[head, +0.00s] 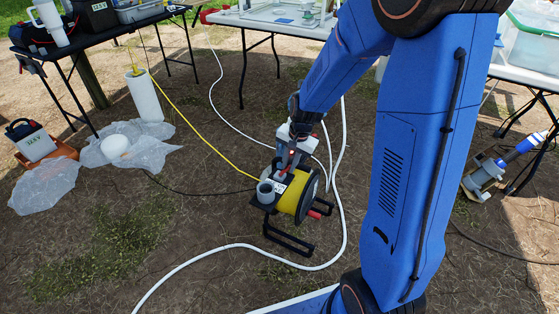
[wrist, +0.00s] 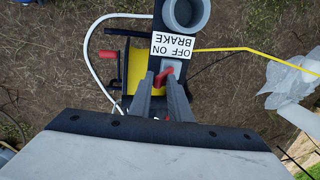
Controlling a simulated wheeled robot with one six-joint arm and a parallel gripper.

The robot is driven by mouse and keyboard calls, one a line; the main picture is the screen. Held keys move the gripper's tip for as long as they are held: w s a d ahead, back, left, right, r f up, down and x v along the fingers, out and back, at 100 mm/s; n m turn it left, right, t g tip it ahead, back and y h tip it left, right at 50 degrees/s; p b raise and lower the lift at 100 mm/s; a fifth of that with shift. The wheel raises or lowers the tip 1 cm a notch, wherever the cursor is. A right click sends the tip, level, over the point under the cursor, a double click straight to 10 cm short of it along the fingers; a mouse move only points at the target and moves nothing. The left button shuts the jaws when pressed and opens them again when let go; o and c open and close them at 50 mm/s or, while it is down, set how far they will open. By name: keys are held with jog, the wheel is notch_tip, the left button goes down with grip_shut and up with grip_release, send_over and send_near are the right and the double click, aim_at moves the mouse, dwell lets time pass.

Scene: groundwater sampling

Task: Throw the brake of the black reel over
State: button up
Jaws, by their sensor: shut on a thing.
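The black reel (head: 308,197), wound with yellow tape (head: 292,196), stands on its black frame on the dirt in the head view. In the wrist view, its yellow drum (wrist: 134,74) is partly hidden by my gripper. The red brake lever (wrist: 164,76) stands below a white label (wrist: 173,46) marked OFF, ON and BRAKE. My gripper (wrist: 162,88) is shut on the lever, with one grey finger on each side. The lever's base and exact setting are hard to tell. In the head view my gripper (head: 284,172) reaches down onto the reel's top.
A grey round holder (wrist: 186,10) sits beyond the label. Yellow tape runs from the reel toward a white cylinder (head: 145,97). A white hose (head: 240,246) curves around the reel. A black table (head: 95,38) and a white table (head: 262,22) stand behind; open dirt lies in front.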

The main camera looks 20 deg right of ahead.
jog(key=shift+s+d, duration=0.1)
jog(key=shift+s, duration=0.05)
jog(key=shift+o, duration=0.4)
jog(key=shift+s+d+f+t+y, duration=0.4)
jog(key=shift+s+d+f, duration=0.15)
jog(key=shift+s+f, duration=0.15)
jog(key=o, duration=0.6)
jog(key=shift+o, duration=0.2)
jog(key=shift+d, duration=0.1)
jog(key=shift+w, duration=0.1)
jog(key=v, duration=1.7)
jog(key=shift+r, duration=0.15)
